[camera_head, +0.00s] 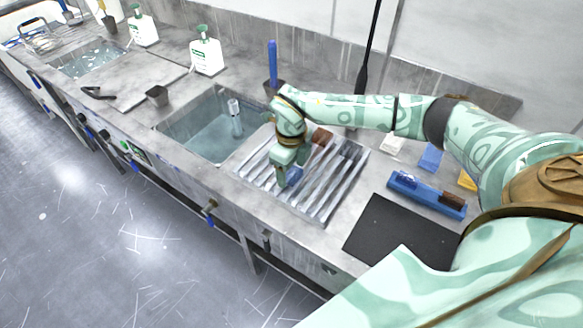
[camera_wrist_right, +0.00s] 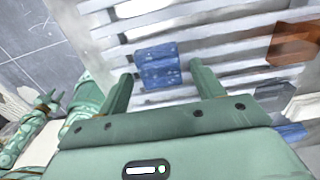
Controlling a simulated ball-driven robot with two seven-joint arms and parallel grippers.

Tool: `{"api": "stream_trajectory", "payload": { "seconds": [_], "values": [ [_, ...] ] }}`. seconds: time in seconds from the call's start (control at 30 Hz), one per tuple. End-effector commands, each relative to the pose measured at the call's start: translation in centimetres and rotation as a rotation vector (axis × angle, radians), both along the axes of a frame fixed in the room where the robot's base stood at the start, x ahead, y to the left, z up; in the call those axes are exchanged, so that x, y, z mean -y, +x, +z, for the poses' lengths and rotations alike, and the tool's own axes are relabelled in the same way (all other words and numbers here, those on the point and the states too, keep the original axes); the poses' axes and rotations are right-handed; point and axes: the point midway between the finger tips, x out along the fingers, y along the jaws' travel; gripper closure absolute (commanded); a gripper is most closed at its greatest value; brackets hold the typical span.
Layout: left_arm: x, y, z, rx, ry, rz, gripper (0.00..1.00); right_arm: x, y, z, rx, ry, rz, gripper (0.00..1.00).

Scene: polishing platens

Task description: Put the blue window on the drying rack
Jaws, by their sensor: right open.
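The blue window (camera_head: 294,176) is a small block lying on the slats of the metal drying rack (camera_head: 330,204). My right gripper (camera_head: 284,182) points down over the rack's left part and partly covers the window in the head view. In the right wrist view, the blue window (camera_wrist_right: 158,66) lies on the slats between the two spread fingers of the right gripper (camera_wrist_right: 161,76), with a gap on each side. The right gripper is open. Small green patterned parts, seemingly my left arm, show at the wrist view's lower left; its jaws are too small to read.
A brown block (camera_head: 321,137) also lies on the rack; it shows in the wrist view (camera_wrist_right: 294,45). A water-filled sink (camera_head: 208,148) is left of the rack. A blue tray (camera_head: 425,197) and a black mat (camera_head: 395,232) are at right. A blue-handled tool (camera_head: 272,62) stands behind.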

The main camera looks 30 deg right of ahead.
Motion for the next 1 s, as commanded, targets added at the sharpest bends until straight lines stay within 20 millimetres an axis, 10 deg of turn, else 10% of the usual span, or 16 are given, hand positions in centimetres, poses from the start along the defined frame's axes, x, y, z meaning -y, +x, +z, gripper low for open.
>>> {"api": "stream_trajectory", "payload": {
  "seconds": [0.5,1.0],
  "values": [
    [0.0,0.4,1.8,0.009,0.000,0.000,0.64,0.0,0.1,10.7,0.004,0.000,0.000,0.33],
    [0.0,0.4,1.9,0.009,0.000,0.000,0.64,0.0,0.1,11.8,0.001,-0.001,-0.001,0.33]
  ]
}}
